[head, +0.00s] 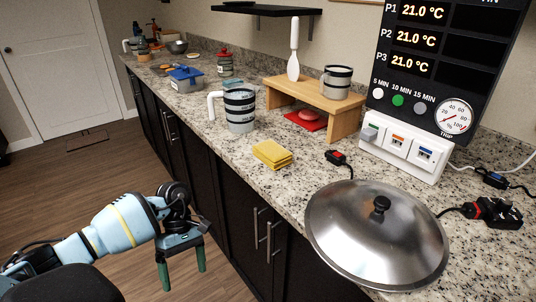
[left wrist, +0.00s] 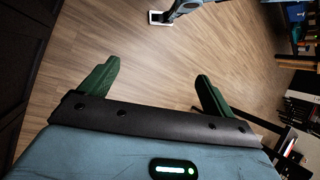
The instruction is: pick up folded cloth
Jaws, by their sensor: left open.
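The folded cloth (head: 272,154) is yellow and lies flat on the granite counter, near its front edge, in the head view. My left gripper (head: 184,277) hangs in front of the dark cabinets, lower than the counter top and to the left of the cloth, well apart from it. Its two green fingers are spread and hold nothing. In the left wrist view the open fingers (left wrist: 158,88) have only wooden floor beyond them; the cloth is not in that view. My right gripper is not clearly seen in either view.
A striped mug (head: 239,111) stands just behind the cloth. A wooden stand (head: 345,113) is behind it, with a red cloth underneath. A large steel lid (head: 350,235) covers the counter at the front right. A black connector (head: 338,158) lies right of the cloth. Cabinet handles (head: 262,228) face the gripper.

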